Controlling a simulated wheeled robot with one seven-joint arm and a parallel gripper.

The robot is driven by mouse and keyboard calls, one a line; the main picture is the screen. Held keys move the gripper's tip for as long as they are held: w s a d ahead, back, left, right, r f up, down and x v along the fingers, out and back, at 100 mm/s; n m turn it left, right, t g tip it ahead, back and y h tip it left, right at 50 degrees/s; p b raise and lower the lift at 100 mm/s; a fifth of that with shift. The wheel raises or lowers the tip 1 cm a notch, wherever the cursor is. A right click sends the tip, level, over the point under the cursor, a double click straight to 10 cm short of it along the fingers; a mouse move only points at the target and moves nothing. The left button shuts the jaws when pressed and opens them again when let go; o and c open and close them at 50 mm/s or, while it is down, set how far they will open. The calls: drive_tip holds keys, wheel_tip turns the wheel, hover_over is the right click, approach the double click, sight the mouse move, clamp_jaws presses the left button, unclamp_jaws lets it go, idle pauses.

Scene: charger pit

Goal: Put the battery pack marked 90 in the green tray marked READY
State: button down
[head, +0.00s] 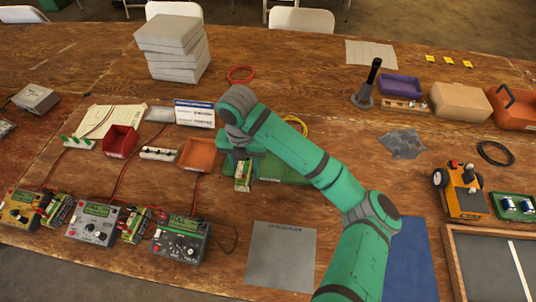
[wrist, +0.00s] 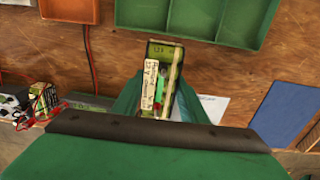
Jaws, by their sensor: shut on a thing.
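My gripper (head: 236,160) is shut on a battery pack (head: 243,177) with a green and pale label. In the wrist view the pack (wrist: 161,82) stands between the two green fingers (wrist: 158,108); its number is too small to read. The green tray (head: 275,168) lies partly hidden behind my arm in the head view. In the wrist view its compartments show beyond the pack, and the near rim (wrist: 228,43) is clear of it; the visible compartments look empty. I cannot read a READY mark.
Chargers (head: 95,222) stand at the front left, with other packs (head: 58,210) beside them and red leads on the table. An orange bin (head: 197,154) and a red bin (head: 120,141) are left of the gripper. A grey mat (head: 281,258) lies in front, bare.

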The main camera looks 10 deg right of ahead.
drive_tip(key=w+f, duration=0.3)
drive_tip(key=w, duration=0.1)
drive_tip(key=w+f, duration=0.3)
drive_tip(key=w, duration=0.2)
drive_tip(key=w+a+f, duration=0.1)
drive_tip(key=w+f, duration=0.1)
drive_tip(key=w, duration=0.2)
drive_tip(key=shift+w+f, duration=0.2)
drive_tip(key=shift+f, duration=0.2)
drive_tip(key=shift+w+f, duration=0.4)
drive_tip(key=shift+f, duration=1.65)
drive_tip(key=shift+f, duration=0.2)
drive_tip(key=c, duration=1.1)
unclamp_jaws()
drive_tip(key=shift+r, duration=0.1)
wheel_tip(320, 180, up, 12)
drive_tip(key=shift+r, duration=0.1)
